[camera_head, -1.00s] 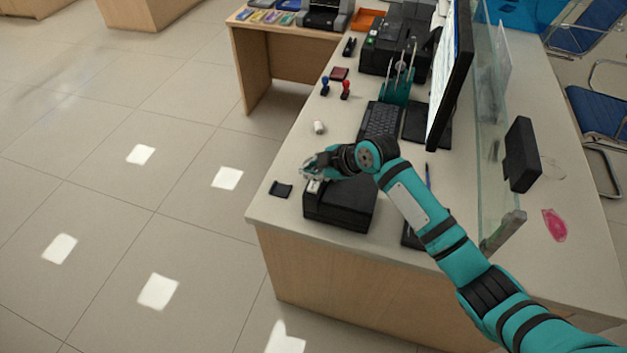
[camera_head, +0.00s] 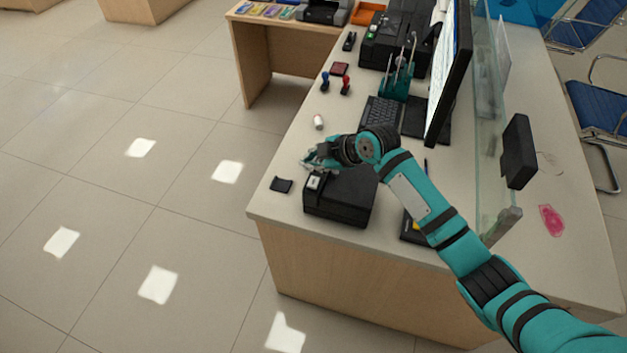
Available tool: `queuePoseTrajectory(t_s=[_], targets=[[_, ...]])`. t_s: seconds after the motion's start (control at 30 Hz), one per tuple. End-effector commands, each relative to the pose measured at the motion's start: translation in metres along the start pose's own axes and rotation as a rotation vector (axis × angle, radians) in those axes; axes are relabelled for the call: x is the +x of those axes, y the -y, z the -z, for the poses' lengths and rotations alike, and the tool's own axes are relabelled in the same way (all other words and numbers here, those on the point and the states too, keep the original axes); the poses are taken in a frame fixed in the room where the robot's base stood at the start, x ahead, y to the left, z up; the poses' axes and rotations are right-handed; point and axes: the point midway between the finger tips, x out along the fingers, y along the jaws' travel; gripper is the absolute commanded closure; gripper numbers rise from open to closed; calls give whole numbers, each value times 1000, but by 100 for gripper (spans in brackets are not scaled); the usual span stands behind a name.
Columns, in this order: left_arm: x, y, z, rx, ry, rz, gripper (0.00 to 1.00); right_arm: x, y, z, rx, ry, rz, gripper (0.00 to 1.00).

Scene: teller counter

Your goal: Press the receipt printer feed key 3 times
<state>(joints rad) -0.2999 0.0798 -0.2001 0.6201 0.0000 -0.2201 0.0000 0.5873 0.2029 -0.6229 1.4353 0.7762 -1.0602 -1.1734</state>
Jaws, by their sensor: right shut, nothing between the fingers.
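The receipt printer (camera_head: 345,200) is a black box near the front left corner of the counter. A small pale key (camera_head: 314,182) sits on its top at the left end, which I take for the feed key. My right gripper (camera_head: 307,163) is shut and empty. Its fingertips show just above and behind the key in the picture, apart from it. The right arm comes in from the lower right and passes over the counter to the right of the printer. My left gripper is out of view.
A small black pad (camera_head: 281,185) lies left of the printer. A white cylinder (camera_head: 319,122), keyboard (camera_head: 382,115), stamps (camera_head: 346,87) and monitor (camera_head: 449,72) stand farther back. A glass screen (camera_head: 488,120) rises on the right. The counter's left edge is close to the printer.

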Motion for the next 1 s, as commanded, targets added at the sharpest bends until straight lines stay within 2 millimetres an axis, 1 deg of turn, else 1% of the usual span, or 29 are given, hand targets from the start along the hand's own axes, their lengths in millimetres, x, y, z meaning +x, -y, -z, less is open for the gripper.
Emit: queuePoseTrajectory(t_s=[0.03,0.3,0.37,1.0], targets=[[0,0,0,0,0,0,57,0,0,0,0,0,0,100],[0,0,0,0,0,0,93,0,0,0,0,0,0,100],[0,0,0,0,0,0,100,0,0,0,0,0,0,100],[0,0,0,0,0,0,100,0,0,0,0,0,0,100]])
